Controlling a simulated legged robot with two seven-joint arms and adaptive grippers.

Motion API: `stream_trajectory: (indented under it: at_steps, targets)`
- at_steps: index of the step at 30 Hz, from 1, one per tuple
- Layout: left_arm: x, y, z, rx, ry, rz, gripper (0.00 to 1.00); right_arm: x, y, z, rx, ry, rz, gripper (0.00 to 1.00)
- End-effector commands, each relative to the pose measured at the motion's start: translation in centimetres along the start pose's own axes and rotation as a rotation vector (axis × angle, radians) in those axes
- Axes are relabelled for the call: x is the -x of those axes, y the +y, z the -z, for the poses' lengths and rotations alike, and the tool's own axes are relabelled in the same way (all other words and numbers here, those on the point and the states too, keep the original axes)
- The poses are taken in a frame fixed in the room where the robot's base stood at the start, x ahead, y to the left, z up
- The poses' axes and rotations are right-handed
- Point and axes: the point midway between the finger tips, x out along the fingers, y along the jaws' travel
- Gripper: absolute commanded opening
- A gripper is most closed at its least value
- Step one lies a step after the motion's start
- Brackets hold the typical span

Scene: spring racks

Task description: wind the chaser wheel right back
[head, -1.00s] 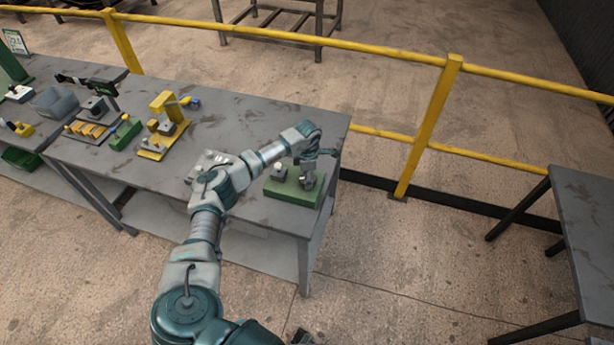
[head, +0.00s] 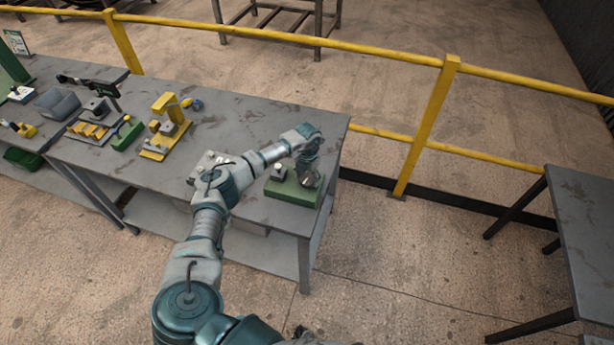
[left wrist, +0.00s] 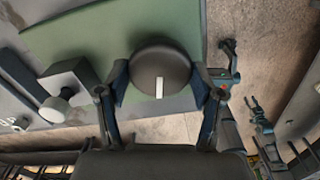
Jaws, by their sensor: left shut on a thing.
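The dark round wheel (left wrist: 160,68) with a white mark on its face shows in the left wrist view, over a green base plate (left wrist: 75,38). In the head view the green base (head: 292,194) sits near the right end of the workbench. My left gripper (left wrist: 161,86) is shut on the wheel, one finger on each side of its rim. In the head view the left gripper (head: 308,173) is above the right part of the base and hides most of the wheel. A small dark piece at the bottom edge may be my right gripper (head: 300,332); its jaws are unclear.
A grey block with a pale knob (left wrist: 62,100) stands on the base beside the wheel. A yellow fixture (head: 164,128) and a small green one (head: 126,132) stand further left on the workbench (head: 240,120). A yellow railing (head: 425,145) runs behind it.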

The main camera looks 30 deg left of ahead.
Motion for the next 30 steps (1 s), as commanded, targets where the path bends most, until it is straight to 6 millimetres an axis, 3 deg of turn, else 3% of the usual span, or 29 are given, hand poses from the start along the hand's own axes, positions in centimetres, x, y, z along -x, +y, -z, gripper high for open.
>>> stream_trajectory:
  at_steps: [12,28,29,30]
  targets:
    - [0.52,0.19,-0.46,0.176,-0.017,0.001,0.32,0.67,0.02,0.09,0.000,0.000,0.000,0.40]
    - [0.56,0.21,-0.48,0.196,-0.019,0.001,0.32,0.71,0.02,0.10,0.000,0.001,0.000,0.40]
    - [0.55,0.22,-0.47,0.196,-0.018,0.001,0.74,0.71,0.01,0.09,0.000,0.000,0.000,0.40]
    - [0.52,0.21,-0.43,0.196,-0.017,0.000,0.84,0.71,0.02,0.09,0.000,0.000,0.000,0.40]
